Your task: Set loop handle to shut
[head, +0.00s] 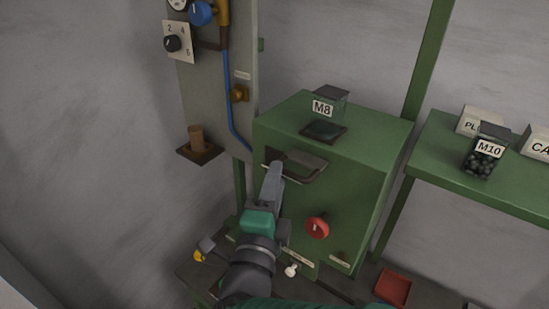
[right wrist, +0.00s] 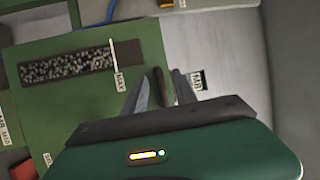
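The loop handle (head: 305,177) is a dull metal loop on the upper front of the green machine (head: 345,205), by a dark opening. My right gripper (head: 275,172) reaches up from below, its fingertips at the left part of the handle in the head view. In the right wrist view the two fingers (right wrist: 162,88) stand apart, with a thin brown bar between them that looks like part of the handle. A gap shows beside the bar, so the grip does not look closed. Contact cannot be told. My left gripper is out of view.
A red knob (head: 317,228) sits lower on the machine front. An M8 container (head: 330,105) stands on its top. A grey panel (head: 215,85) with a dial and blue hose rises behind left. A green shelf (head: 450,160) with an M10 jar (head: 486,150) is at right.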

